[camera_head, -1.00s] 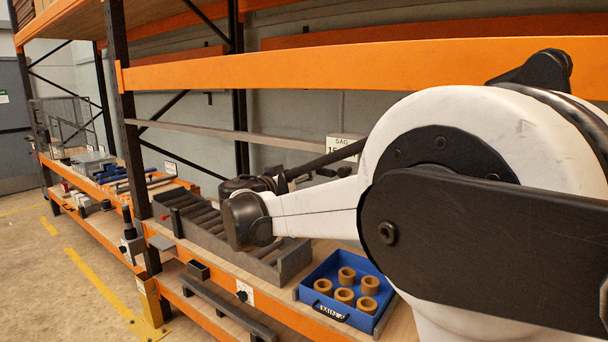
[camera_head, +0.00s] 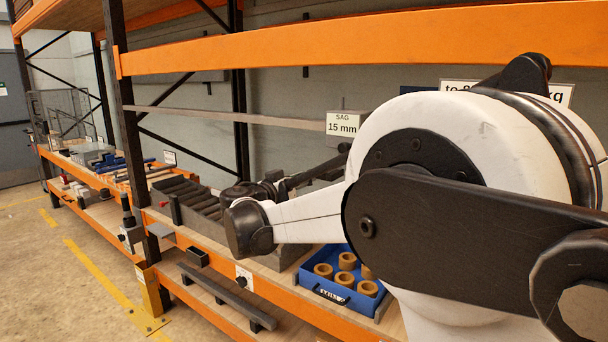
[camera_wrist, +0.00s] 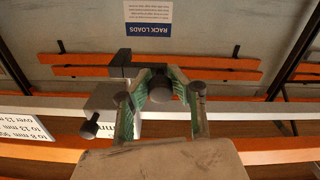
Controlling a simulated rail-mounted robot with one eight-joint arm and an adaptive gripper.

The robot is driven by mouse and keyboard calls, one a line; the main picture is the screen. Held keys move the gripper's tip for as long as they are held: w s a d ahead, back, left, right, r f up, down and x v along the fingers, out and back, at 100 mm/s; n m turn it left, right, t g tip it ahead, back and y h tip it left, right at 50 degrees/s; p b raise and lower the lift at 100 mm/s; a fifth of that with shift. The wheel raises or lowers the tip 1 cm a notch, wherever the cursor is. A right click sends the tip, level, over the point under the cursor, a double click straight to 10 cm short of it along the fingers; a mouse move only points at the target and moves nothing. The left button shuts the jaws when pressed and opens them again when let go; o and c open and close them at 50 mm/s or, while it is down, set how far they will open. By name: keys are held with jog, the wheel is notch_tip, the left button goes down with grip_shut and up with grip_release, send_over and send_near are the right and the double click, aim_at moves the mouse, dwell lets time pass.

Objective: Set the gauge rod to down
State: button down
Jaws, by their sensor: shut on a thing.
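In the wrist view my gripper (camera_wrist: 164,82) has its green-padded fingers closed around a dark, rounded piece, which I take to be the end of the gauge rod (camera_wrist: 160,92). A dark bar (camera_wrist: 140,57) runs left from near the fingertips. Beside it is a grey box (camera_wrist: 103,96) with a black knob (camera_wrist: 90,126). The fingers partly hide a white "mm" label. In the head view a "SAG 15 mm" sign (camera_head: 343,124) stands on the rack behind my arm. My arm hides the fingers and the rod there, so the rod's position cannot be told.
A blue tray (camera_head: 336,296) with several tan rings sits on the shelf below my arm. A dark roller tray (camera_head: 186,200) lies to its left. Orange beams (camera_head: 350,40) and a black upright (camera_head: 118,100) frame the rack. The floor at the left is clear.

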jog(key=shift+s+f, duration=0.1)
jog(key=shift+f, duration=0.1)
jog(key=c, duration=1.5)
grip_release()
jog(key=shift+a+f, duration=0.1)
jog(key=v, duration=1.2)
